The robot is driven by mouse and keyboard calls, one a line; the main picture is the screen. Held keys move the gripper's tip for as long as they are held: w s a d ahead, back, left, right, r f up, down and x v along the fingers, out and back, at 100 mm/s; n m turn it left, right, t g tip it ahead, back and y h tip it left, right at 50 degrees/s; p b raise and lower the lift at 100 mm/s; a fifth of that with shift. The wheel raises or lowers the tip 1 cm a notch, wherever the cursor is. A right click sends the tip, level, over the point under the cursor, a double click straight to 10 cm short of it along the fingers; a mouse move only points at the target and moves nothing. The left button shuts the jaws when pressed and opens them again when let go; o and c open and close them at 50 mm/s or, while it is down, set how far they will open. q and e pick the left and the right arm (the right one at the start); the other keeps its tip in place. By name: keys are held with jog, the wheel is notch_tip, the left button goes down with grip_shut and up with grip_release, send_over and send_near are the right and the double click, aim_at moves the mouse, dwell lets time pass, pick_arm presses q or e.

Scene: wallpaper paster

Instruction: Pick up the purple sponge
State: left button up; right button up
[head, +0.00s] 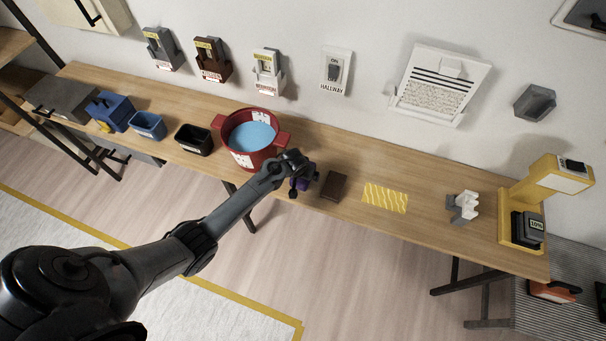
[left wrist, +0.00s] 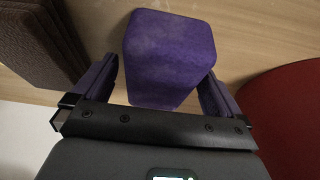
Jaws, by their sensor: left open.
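The purple sponge (left wrist: 168,50) is a block on the wooden table, large in the left wrist view. My left gripper (head: 301,184) is open at the table's front edge in the head view, just right of the red pot. In the left wrist view its two fingers stand on either side of the sponge's near part, with a visible gap on the left; contact on the right is unclear. In the head view the gripper mostly hides the sponge. My right gripper is not in view.
The red pot (head: 231,158) with blue contents stands close to the left gripper. A brown block (head: 334,186) lies to its right, then a yellow patterned sheet (head: 385,198). A white holder (head: 464,206) and a yellow machine (head: 519,200) stand further right.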

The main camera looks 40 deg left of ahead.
pick_arm(q)
jog(key=c, duration=1)
jog(key=shift+c, duration=0.2)
jog(key=r, duration=0.2)
jog(key=d+r, duration=0.1)
jog(key=r, duration=0.2)
jog(key=s+d+r, duration=0.1)
jog(key=d+r, duration=0.5)
jog(key=d, duration=0.4)
jog(key=shift+s+d+r+b, duration=0.25)
jog(key=shift+d+b, duration=0.1)
jog(key=shift+b, duration=0.05)
jog(key=o, duration=0.5)
jog(key=c, duration=0.6)
